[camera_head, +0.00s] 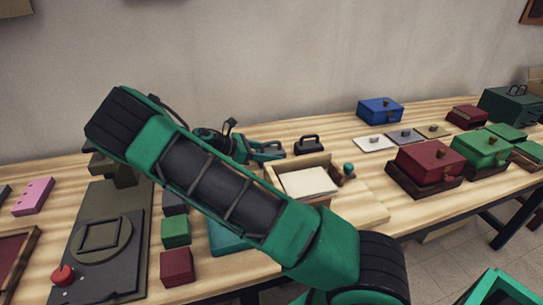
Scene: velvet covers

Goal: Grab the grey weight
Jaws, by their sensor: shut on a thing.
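My gripper (273,151) is at the end of my green and black arm, low over the back middle of the table. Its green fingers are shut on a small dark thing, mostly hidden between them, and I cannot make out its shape. A dark grey block with a handle on top (310,147) stands just right of the fingertips, seemingly apart from them. I cannot tell from this view which of these is the grey weight.
An open wooden box (274,181) with a pale panel is just in front of my gripper. Flat plates with knobs (375,143) and a blue box (380,110) are to the right. Red (431,160) and green boxes are farther right. A grey machine (105,240) stands left.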

